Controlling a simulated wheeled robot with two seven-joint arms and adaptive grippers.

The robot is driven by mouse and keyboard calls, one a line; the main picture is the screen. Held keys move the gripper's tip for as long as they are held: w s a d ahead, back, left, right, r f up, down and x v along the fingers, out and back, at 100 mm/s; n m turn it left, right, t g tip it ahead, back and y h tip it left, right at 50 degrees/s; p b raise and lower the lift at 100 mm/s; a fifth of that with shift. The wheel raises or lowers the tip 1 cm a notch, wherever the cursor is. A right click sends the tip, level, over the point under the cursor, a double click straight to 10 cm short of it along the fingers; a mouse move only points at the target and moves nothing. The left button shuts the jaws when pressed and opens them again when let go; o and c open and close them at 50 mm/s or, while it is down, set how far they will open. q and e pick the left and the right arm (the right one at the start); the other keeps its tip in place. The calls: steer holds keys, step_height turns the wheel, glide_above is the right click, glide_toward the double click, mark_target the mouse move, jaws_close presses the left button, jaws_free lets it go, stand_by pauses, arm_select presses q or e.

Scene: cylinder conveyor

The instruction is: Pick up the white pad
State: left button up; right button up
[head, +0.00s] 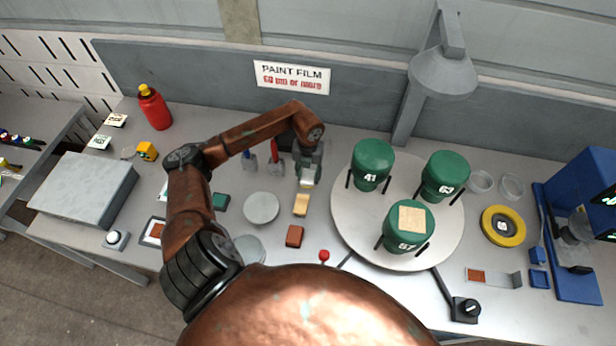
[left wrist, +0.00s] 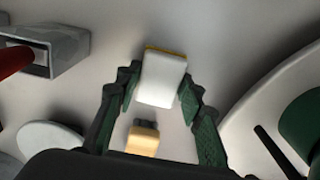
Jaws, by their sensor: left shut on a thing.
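The white pad (left wrist: 162,80) is between the two fingers of my left gripper (left wrist: 160,92) in the left wrist view, with a thin yellow edge along its far side. The left gripper is shut on it. In the head view the left gripper (head: 308,174) points down over the table behind the turntable's left side, and a pale bit of the pad (head: 307,183) shows at its fingertips. I cannot tell whether the pad touches the table. My right gripper is not in view.
A yellow block (head: 301,204) and a red-brown block (head: 294,236) lie in front of the gripper. A turntable (head: 345,215) with green numbered cylinders stands to the right. A round grey disc (head: 261,208) lies to the left, and red- and blue-handled tools (head: 273,155) stand close by.

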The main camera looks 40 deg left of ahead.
mark_target(308, 176)
arm_select(q)
steer(key=shift+r, duration=0.35)
step_height(308, 176, up, 2)
steer(key=shift+r, duration=0.2)
steer(key=s+d+r, duration=0.8)
steer(key=s+r, duration=0.1)
steer(key=s, duration=0.2)
steer(key=shift+s+r+b, duration=0.2)
steer(key=shift+r+b, duration=0.15)
steer(key=shift+b, duration=0.1)
